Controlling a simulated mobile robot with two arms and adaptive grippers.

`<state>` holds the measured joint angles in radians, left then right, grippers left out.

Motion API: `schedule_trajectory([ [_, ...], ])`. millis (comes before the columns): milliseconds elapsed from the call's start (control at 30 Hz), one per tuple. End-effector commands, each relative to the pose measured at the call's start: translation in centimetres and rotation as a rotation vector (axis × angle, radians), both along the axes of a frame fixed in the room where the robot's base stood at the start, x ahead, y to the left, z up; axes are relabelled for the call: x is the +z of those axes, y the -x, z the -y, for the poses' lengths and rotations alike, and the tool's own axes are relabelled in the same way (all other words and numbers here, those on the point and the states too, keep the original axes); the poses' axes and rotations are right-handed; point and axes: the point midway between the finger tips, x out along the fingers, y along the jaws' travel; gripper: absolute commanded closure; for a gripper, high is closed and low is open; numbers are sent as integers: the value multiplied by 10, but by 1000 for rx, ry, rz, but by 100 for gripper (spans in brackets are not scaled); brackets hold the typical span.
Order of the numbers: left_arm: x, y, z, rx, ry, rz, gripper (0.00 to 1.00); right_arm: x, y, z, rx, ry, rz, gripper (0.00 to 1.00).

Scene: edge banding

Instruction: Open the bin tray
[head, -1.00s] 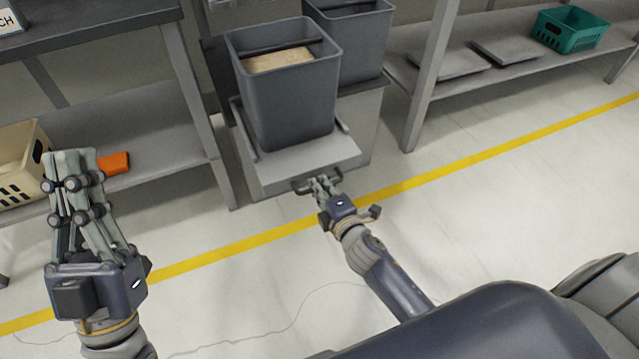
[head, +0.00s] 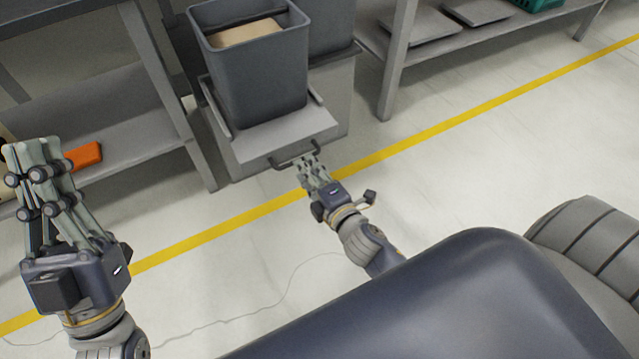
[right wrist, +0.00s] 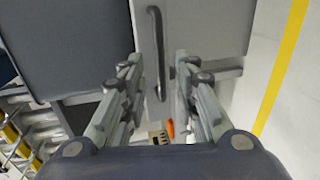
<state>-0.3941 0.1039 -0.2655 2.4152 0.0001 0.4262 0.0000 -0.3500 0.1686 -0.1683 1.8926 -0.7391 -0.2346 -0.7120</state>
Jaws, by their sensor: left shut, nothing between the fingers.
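The bin tray (head: 285,135) is a light grey pull-out slab with a dark handle (head: 283,163) on its front. It stands out from the grey cabinet and carries a dark grey bin (head: 262,85). My right gripper (head: 309,160) is at the right part of the handle in the head view. In the right wrist view its fingers (right wrist: 158,62) are spread, with the handle (right wrist: 155,35) showing beyond and between them; I cannot tell whether they touch it. My left gripper (head: 30,148) is shut and empty, raised at the far left, away from the tray.
A second dark bin (head: 332,25) stands behind the first on the cabinet (head: 335,85). Shelved tables flank the cabinet, the left one holding an orange object (head: 84,156). A yellow line (head: 440,127) crosses the open floor; a thin cable lies on it.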

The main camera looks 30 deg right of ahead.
Motion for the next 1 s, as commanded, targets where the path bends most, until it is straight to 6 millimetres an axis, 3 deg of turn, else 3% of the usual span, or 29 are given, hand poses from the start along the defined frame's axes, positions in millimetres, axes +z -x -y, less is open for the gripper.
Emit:
schedule_trajectory([
  [200,0,0,0,0,0,0,100,7,38,1,0,-1,-1,72],
  [367,0,0,0,0,0,0,100,11,53,2,-1,0,0,72],
  [1000,0,0,0,0,0,1,100,13,59,2,0,0,1,72],
])
